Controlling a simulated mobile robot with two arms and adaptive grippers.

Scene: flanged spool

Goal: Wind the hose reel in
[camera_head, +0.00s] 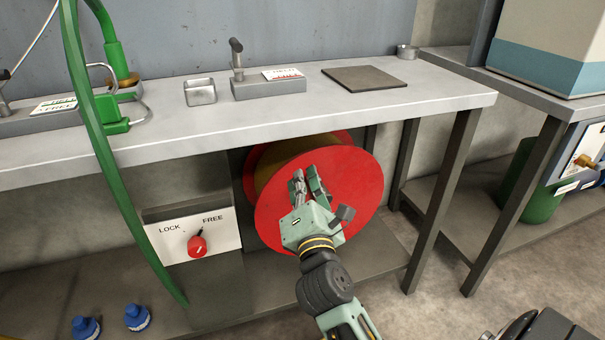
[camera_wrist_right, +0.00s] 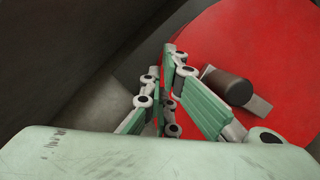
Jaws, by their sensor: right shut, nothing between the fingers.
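The hose reel (camera_head: 365,190) is a large spool with red flanges, set under the bench. Its front red flange also fills the upper right of the right wrist view (camera_wrist_right: 255,45). A crank with a dark handle (camera_wrist_right: 232,88) sticks out from that flange; it also shows in the head view (camera_head: 345,213), just right of my gripper. My right gripper (camera_head: 311,178) is in front of the flange, left of the handle, its fingers shut and empty. Whether it touches the flange I cannot tell. A green hose (camera_head: 103,150) hangs in front of the bench. My left gripper is out of view.
A white panel marked LOCK and FREE (camera_head: 160,247) with a red knob (camera_head: 197,246) stands left of the reel. The bench top (camera_head: 330,112) is above and a bench leg (camera_head: 440,200) to the right. Two blue fittings (camera_head: 137,317) are at lower left.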

